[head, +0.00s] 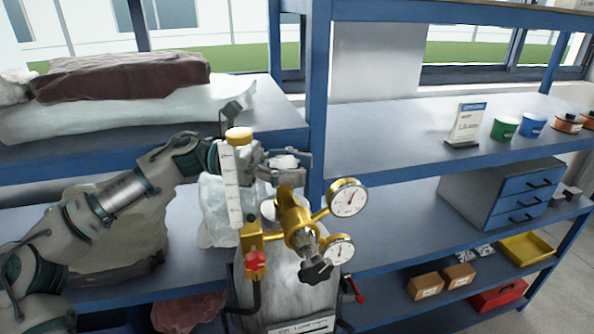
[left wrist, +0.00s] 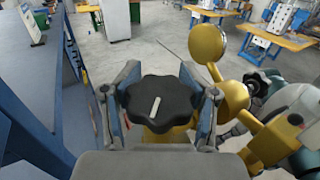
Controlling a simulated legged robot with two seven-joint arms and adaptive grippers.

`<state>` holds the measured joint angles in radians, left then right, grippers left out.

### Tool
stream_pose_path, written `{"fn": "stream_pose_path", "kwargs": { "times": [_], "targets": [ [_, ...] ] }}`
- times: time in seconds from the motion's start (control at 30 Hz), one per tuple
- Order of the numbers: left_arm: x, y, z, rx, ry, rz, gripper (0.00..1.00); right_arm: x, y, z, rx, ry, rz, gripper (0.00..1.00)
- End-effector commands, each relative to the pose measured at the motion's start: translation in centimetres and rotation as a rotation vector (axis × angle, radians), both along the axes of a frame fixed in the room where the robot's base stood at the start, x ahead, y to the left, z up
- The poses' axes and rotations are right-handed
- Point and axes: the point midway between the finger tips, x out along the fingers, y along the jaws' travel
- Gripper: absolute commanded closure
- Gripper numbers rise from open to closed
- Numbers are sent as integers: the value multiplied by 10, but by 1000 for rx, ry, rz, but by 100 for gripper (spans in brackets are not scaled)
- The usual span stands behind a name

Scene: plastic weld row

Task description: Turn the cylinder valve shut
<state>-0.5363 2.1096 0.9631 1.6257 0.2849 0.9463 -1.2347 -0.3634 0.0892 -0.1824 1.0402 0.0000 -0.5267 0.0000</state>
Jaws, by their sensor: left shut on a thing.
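The grey gas cylinder (head: 284,289) stands in front of the blue shelving, with a brass regulator (head: 297,222) and two round gauges (head: 347,198) at its top. My left gripper (head: 287,168) is above the regulator. In the left wrist view a black lobed handwheel (left wrist: 160,101) with a white mark sits between the two fingers (left wrist: 163,112), and the gripper is shut on it. The handwheel cannot be made out in the head view. A separate black knob (head: 316,269) is on the regulator's front. My right gripper is not in view.
A flow tube (head: 231,188) with a yellow cap and a red knob (head: 256,261) stand close left of the regulator. Shelf posts (head: 317,90) rise just behind. Tubs, a drawer unit (head: 511,193) and small boxes (head: 425,286) are on the right shelves.

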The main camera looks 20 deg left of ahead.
Motion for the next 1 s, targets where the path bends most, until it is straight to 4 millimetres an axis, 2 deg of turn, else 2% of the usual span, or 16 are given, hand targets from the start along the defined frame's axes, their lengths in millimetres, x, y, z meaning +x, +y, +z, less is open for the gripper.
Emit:
{"fn": "stream_pose_path", "kwargs": {
  "times": [0.57,0.6,0.63,1.0],
  "targets": [
    [0,0,-3,3,3,-31,81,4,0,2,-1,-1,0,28],
    [0,0,-3,3,3,-31,38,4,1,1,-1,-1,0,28],
    [0,0,-3,3,3,-31,31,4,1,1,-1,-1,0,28],
    [-2,-1,0,2,0,-31,30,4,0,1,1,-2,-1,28]
  ]
}}
